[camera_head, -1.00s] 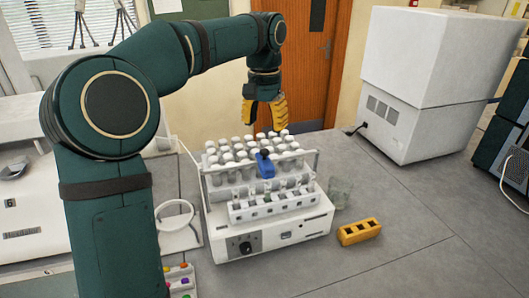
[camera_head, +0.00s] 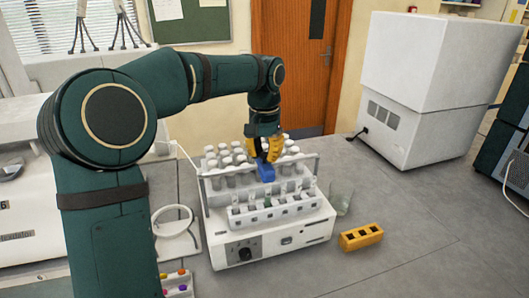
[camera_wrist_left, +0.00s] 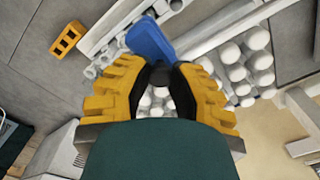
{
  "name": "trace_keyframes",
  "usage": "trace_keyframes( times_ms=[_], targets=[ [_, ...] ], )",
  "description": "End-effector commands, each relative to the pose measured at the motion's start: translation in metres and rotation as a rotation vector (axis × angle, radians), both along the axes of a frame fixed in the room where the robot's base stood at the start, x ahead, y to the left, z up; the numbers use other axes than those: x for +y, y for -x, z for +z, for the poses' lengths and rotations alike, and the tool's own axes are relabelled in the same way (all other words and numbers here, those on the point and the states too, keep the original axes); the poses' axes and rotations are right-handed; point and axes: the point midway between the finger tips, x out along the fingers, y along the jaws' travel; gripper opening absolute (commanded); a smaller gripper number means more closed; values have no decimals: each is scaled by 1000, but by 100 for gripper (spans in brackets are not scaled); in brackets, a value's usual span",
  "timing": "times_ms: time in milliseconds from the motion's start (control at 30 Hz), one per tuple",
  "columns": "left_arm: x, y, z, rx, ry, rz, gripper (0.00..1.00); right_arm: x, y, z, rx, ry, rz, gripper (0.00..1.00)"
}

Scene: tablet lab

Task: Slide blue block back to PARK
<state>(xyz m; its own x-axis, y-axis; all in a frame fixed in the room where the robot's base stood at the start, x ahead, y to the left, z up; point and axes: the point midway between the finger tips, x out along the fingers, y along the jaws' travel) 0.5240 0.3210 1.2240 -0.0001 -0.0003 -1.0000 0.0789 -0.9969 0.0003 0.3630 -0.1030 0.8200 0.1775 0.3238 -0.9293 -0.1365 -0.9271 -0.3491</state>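The blue block (camera_head: 266,172) sits on the rail across the white tube-rack machine (camera_head: 225,250), in front of the capped tubes. Its dark knob points up. My left gripper (camera_head: 264,153) is directly above the block, its yellow fingers down around the knob. In the left wrist view the black finger pads (camera_wrist_left: 163,78) are close together on both sides of the knob and appear to touch it. The blue body (camera_wrist_left: 150,42) shows beyond the fingertips. My right gripper is not in view. I cannot read a PARK mark in either view.
White-capped tubes (camera_head: 225,160) stand close behind and beside the gripper. A row of small slots (camera_head: 250,216) lies in front. A glass beaker (camera_head: 341,196) and a yellow block with holes (camera_head: 361,235) stand to the right. The grey bench (camera_head: 430,225) is clear further right.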

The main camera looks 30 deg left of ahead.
Motion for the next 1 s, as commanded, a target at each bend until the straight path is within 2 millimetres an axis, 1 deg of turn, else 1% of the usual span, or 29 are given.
trace_keyframes(
  times_ms=[167,267,367,600,700,833,1000],
  targets=[
    [0,0,0,0,0,0,0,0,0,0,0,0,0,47],
    [3,3,0,0,0,1,0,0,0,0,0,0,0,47],
    [15,16,0,-1,-2,4,0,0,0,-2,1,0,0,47],
    [59,68,0,0,-2,7,0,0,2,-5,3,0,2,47],
    [74,85,0,0,-2,4,0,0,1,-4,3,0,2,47],
    [84,98,0,1,-1,2,0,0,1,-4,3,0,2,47],
    [87,102,-1,3,-1,0,0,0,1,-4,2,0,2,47]
  ],
)
